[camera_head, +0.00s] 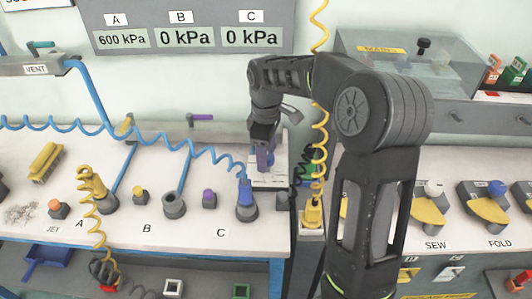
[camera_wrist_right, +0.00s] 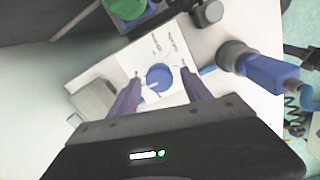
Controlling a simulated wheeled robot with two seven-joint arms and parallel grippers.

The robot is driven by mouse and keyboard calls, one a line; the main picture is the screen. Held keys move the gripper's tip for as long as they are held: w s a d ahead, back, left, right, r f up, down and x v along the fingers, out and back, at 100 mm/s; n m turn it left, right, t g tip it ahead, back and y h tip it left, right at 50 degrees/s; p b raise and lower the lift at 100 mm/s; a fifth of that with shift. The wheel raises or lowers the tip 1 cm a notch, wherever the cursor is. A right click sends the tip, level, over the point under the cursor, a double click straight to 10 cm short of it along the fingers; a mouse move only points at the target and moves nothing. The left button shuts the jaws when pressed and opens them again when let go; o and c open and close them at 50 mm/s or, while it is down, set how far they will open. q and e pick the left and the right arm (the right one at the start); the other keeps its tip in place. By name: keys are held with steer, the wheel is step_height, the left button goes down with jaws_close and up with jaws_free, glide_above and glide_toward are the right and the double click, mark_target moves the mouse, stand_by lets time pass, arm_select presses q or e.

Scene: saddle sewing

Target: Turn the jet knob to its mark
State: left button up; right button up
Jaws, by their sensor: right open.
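A round blue knob (camera_wrist_right: 158,77) sits on a white plate (camera_wrist_right: 172,42) with small printed text and marks; I take it for the jet knob. A thin pale line shows at the knob's lower left edge. My right gripper (camera_wrist_right: 160,77) is open, its two purple fingers on either side of the knob with gaps to it in this view. In the head view the right gripper (camera_head: 264,157) points down over the white plate (camera_head: 268,182), hiding the knob. I cannot tell the fingertips' height. My left gripper is not in view.
A blue-topped hose fitting (camera_head: 246,199) stands left of the plate, with a blue coiled hose (camera_head: 140,131) rising from it. A yellow coiled hose (camera_head: 319,160) hangs at the right. A JET label (camera_head: 53,229) lies by an orange button (camera_head: 54,206). A gauge panel (camera_head: 185,28) is behind.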

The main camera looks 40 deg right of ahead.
jaws_close()
stand_by(0.4)
steer(key=shift+m, duration=0.3)
